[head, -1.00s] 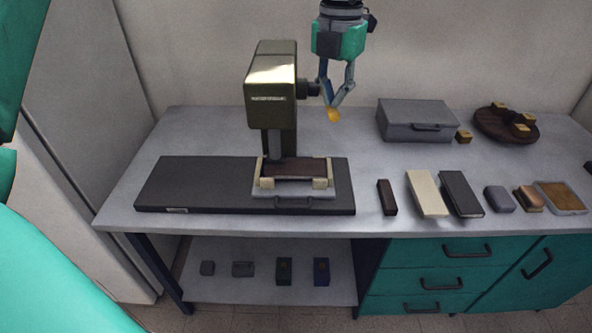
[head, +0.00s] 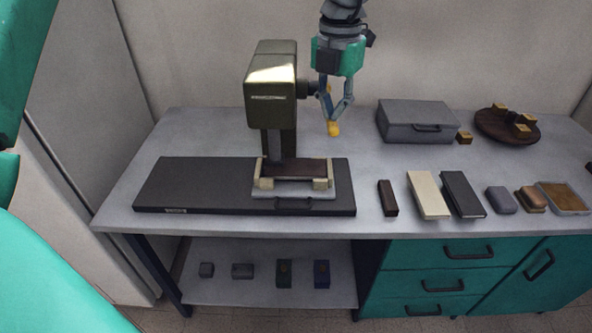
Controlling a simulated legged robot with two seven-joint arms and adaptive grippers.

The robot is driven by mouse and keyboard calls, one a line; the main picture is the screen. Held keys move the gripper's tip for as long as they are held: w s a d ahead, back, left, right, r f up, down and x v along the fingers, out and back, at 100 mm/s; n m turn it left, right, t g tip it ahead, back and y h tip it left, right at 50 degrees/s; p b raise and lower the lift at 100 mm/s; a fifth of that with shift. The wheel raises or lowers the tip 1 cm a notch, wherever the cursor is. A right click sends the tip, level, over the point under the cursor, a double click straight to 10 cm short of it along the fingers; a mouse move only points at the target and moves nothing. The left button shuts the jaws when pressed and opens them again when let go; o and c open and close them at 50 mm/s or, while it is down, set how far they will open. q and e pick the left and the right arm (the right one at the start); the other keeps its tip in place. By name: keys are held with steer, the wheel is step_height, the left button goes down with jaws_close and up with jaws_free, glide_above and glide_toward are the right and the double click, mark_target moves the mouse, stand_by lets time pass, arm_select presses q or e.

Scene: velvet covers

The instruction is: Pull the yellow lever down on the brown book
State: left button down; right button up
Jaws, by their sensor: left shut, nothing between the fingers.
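A dark olive press (head: 272,95) stands on a long black base. The brown book (head: 292,169) lies flat under it in a cream-edged holder on a pale sliding plate. The yellow lever end (head: 333,129) is to the right of the press head, above the table. The rest of the lever is mostly hidden by my gripper. My left gripper (head: 335,119) points down from above, shut with nothing held. Its fingertips are right at the top of the yellow end; I cannot tell if they touch. My right gripper is out of view.
A grey box (head: 417,121) and a round dark tray (head: 507,128) with several brass blocks are at the back right. A cream book (head: 428,195), a black book (head: 462,194) and small blocks lie front right. The table below my gripper is clear.

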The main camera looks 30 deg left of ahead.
arm_select(q)
steer(key=shift+f+b, duration=0.3)
steer(key=shift+f, duration=1.1)
steer(key=shift+f, duration=0.5)
steer(key=shift+w+f, duration=0.1)
steer(key=shift+f, duration=0.55)
steer(key=f, duration=0.1)
steer(key=f+b, duration=0.1)
steer(key=shift+w+a+f, duration=0.2)
steer(key=shift+w+f, duration=0.1)
steer(key=shift+f, duration=0.2)
